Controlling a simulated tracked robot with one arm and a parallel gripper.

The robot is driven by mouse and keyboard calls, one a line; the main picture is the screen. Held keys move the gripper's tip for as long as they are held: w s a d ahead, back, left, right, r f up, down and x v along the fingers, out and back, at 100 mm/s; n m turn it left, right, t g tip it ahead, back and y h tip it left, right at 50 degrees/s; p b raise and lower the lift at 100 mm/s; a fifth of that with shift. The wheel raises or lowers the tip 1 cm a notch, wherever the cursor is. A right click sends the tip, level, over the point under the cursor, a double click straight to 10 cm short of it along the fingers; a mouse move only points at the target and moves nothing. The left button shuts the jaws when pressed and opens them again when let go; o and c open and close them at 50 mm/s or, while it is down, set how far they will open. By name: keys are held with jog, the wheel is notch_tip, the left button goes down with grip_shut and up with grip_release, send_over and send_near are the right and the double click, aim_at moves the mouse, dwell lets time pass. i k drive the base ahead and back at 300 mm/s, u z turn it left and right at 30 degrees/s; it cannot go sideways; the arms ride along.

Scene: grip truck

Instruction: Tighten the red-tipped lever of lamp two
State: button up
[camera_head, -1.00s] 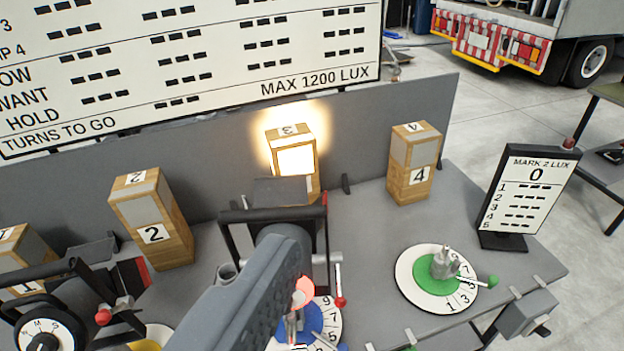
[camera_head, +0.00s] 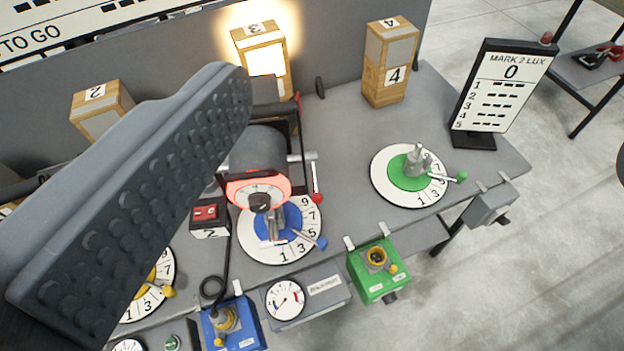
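A dark lamp (camera_head: 262,150) in a black yoke stands in the middle, over a white numbered dial with a blue centre (camera_head: 283,247). A switch box marked 2 (camera_head: 207,216) sits beside it. The red-tipped lever (camera_head: 316,196) hangs down on the right side of the yoke, its red end low. My gripper (camera_head: 150,185) shows as one large grey studded finger across the left, its far end at upper left of the lamp. It appears apart from the lever. A second finger is not visible, so its opening is unclear. The finger hides part of the bench and neighbouring lamp.
Wooden block 3 (camera_head: 262,58) is brightly lit; block 4 (camera_head: 388,65) stands right of it. A green dial (camera_head: 408,180) with a post, a lux sign (camera_head: 500,90), a green box (camera_head: 377,270), a blue box (camera_head: 232,325) and a gauge (camera_head: 285,299) surround the lamp.

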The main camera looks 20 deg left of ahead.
aim_at(311, 157)
jog(key=z, duration=0.75)
jog(key=k, duration=1.1)
jog(key=u, duration=0.75)
jog(key=i, duration=1)
jog(key=z, duration=0.05)
